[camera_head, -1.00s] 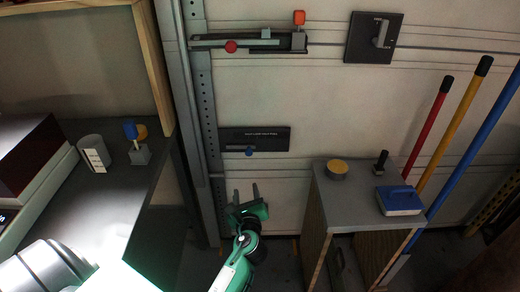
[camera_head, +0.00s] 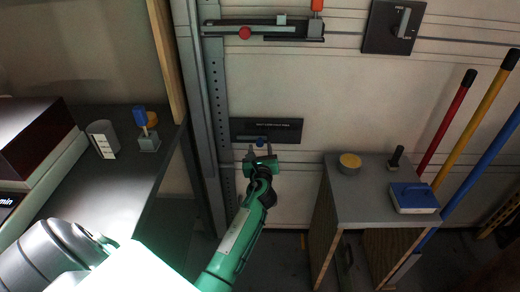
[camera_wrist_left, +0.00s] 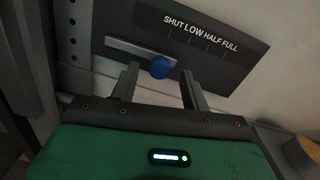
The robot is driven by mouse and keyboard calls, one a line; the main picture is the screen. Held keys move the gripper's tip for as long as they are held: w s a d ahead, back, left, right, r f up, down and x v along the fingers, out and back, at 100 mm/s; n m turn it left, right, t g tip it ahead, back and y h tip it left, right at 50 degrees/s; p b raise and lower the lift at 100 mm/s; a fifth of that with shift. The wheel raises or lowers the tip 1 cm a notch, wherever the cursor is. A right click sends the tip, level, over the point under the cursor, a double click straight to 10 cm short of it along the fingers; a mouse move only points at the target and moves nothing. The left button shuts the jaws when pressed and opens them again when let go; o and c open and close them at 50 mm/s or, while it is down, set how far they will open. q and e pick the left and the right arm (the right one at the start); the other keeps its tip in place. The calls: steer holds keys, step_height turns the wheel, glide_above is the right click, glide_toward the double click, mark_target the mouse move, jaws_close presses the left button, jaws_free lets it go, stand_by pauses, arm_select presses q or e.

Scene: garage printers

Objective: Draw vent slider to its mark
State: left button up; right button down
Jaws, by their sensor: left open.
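The vent slider is a dark panel (camera_head: 284,130) on the wall, with a blue knob (camera_head: 260,142) on a pale slot. In the left wrist view the panel (camera_wrist_left: 232,62) reads SHUT, LOW, HALF, FULL above tick marks. There the blue knob (camera_wrist_left: 162,67) sits at the right end of a light bar (camera_wrist_left: 130,52), left of centre. My left gripper (camera_head: 261,150) is open just below the knob. In the left wrist view its fingers (camera_wrist_left: 160,86) stand either side of the knob, apart from it. My right gripper is not in view.
A grey-topped bench (camera_head: 370,200) at the right holds a yellow-topped tin (camera_head: 350,163), a black-handled tool and a blue block (camera_head: 413,197). A dark table (camera_head: 120,190) stands at the left.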

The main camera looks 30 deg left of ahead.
arm_select(q)
steer(key=shift+w+a, duration=0.35)
steer(key=shift+w, duration=0.15)
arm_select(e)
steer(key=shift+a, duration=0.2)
